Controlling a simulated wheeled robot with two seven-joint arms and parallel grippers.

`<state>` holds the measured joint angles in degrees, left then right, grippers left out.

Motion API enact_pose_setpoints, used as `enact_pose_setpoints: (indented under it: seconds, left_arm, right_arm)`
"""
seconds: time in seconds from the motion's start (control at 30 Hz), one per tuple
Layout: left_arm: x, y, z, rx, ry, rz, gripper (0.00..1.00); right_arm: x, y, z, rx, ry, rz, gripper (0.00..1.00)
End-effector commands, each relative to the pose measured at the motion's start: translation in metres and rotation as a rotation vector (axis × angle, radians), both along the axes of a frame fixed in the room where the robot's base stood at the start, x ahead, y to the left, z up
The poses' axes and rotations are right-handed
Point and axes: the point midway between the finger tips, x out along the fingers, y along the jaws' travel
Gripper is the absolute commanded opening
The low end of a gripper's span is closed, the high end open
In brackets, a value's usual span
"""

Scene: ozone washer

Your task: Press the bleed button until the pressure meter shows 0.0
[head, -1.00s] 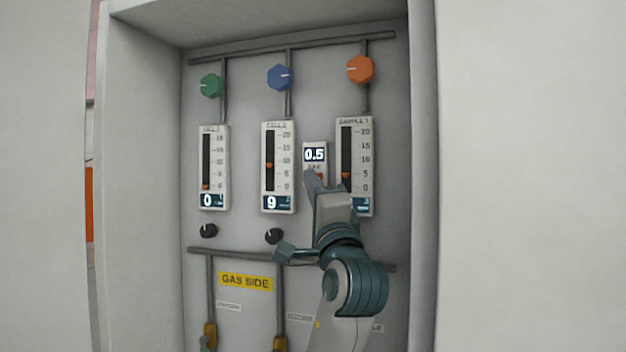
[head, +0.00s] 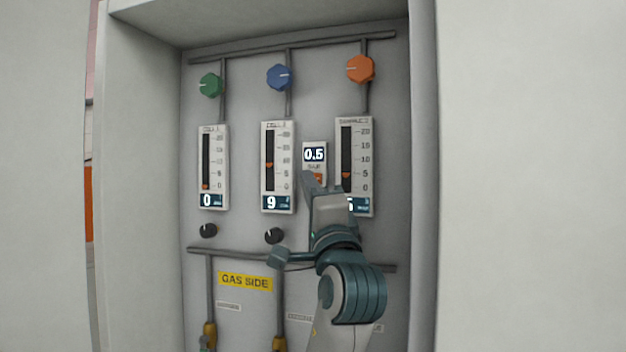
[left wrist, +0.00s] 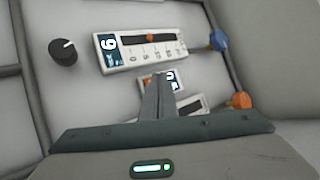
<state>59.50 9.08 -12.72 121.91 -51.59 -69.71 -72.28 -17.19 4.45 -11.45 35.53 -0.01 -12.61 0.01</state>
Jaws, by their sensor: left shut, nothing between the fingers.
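The small pressure meter (head: 314,154) reads 0.5 on its dark display, between the middle and right flow meters. An orange button (head: 318,177) shows low on its face, partly hidden by my left gripper. My left gripper (head: 309,178) is shut and empty, its fingertips just left of and below the visible part of the button. I cannot tell whether they touch the panel. In the left wrist view the shut fingers (left wrist: 158,78) point at the pressure meter (left wrist: 173,81) and cover part of it. My right gripper is not in view.
Flow meters flank the pressure meter: left (head: 213,167), middle (head: 279,166) and right (head: 356,150). Green (head: 211,85), blue (head: 279,77) and orange (head: 360,69) knobs sit above. Black knobs (head: 208,230) (head: 274,235) and a pipe lie below. Cabinet walls enclose the panel.

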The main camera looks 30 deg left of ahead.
Motion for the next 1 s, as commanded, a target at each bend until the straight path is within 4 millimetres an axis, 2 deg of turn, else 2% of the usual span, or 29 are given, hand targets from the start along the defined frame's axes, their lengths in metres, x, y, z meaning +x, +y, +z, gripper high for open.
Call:
enact_pose_setpoints:
  seconds: [0.6, 1.0]
  left_arm:
    - [-0.044, -0.011, 0.001, 0.001, -0.001, -0.001, 0.0]
    - [-0.046, -0.011, 0.0, 0.0, 0.0, 0.0, 0.0]
  right_arm:
    - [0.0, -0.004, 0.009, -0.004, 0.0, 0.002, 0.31]
    - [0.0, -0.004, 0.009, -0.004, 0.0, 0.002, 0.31]
